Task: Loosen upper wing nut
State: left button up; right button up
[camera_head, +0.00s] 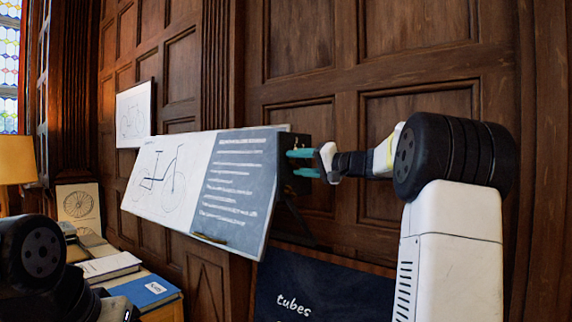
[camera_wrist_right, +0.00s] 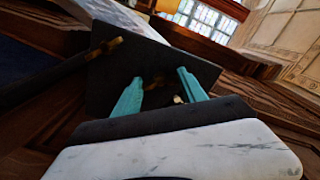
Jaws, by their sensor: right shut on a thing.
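The drafting board (camera_head: 236,215) stands tilted by the panelled wall, with a bicycle drawing and white writing on its face. A dark side plate (camera_wrist_right: 112,80) is at its right end. My right gripper (camera_head: 290,163) reaches this plate from the right, its teal fingers one above the other. In the right wrist view, the brass upper wing nut (camera_wrist_right: 158,80) shows dimly between the fingertips, and the gripper is shut on it. A second brass wing nut (camera_wrist_right: 104,47) sits left of the fingers, by a dark bar. My left gripper does not show clearly.
A dark board reading "tubes" (camera_head: 290,285) is below the drafting board. Books (camera_head: 148,288) lie at the lower left, near a lamp (camera_head: 16,160). A smaller drawing (camera_head: 134,113) hangs behind. The wood-panelled wall (camera_head: 420,60) is close behind my right arm.

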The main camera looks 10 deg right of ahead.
jog(key=shift+f+n, duration=0.15)
jog(key=shift+n, duration=0.95)
jog(key=o, duration=1.4)
jog(key=shift+c, duration=0.2)
jog(key=shift+d, duration=0.1)
jog(key=v, duration=0.7)
jog(key=shift+s+d, duration=0.2)
jog(key=shift+s, duration=0.1)
